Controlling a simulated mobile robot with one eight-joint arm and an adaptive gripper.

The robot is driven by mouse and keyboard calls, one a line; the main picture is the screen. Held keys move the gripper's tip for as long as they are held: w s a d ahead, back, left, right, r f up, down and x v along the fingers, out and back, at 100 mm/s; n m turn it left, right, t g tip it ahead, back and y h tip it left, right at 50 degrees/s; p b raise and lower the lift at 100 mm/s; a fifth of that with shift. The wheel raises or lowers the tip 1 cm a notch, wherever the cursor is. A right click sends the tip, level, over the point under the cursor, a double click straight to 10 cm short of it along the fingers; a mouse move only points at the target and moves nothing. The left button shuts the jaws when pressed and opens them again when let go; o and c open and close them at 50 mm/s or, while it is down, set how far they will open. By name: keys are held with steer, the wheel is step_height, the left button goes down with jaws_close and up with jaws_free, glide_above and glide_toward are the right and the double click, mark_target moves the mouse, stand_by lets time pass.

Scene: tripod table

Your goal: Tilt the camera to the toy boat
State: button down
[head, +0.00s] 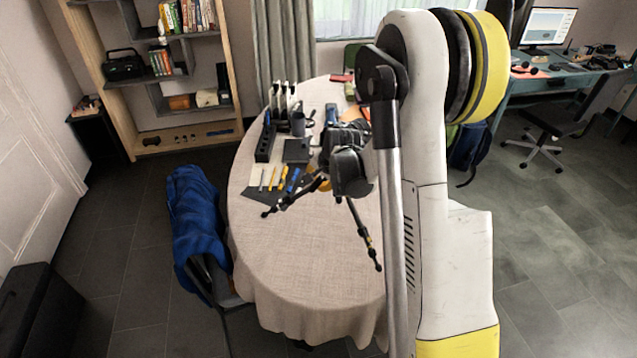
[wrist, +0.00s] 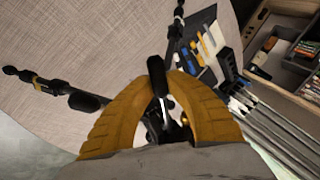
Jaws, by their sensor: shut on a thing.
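A black tripod stands on the round table; its legs (head: 365,235) spread over the cloth, and legs also show in the wrist view (wrist: 65,92). My gripper (wrist: 160,88) has its two yellow fingers closed around a dark handle-like part (wrist: 157,72) with a thin silver rod at the tripod's head. In the head view my gripper (head: 320,184) is mostly hidden behind my dark wrist. The tripod head and camera are hard to tell apart from my wrist there. I cannot make out the toy boat in either view.
The table (head: 290,265) has bare cloth at its front. A dark mat with pens (head: 283,178), a black organizer (head: 265,142) and small items lie left of and behind the tripod. A bookshelf (head: 215,130) is behind.

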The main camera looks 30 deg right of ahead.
steer(key=shift+a+r+g+y+p, duration=0.1)
steer(key=shift+r+g+y+p, duration=0.3)
steer(key=shift+r+y, duration=0.45)
steer(key=shift+r+m+g+y, duration=0.5)
steer(key=shift+r+m+y, duration=0.1)
steer(key=shift+r+y, duration=0.55)
steer(key=c, duration=1.3)
jaws_free()
steer(key=shift+c, duration=0.2)
steer(key=shift+r, duration=0.15)
steer(key=v, duration=1.2)
steer(key=shift+d, duration=0.25)
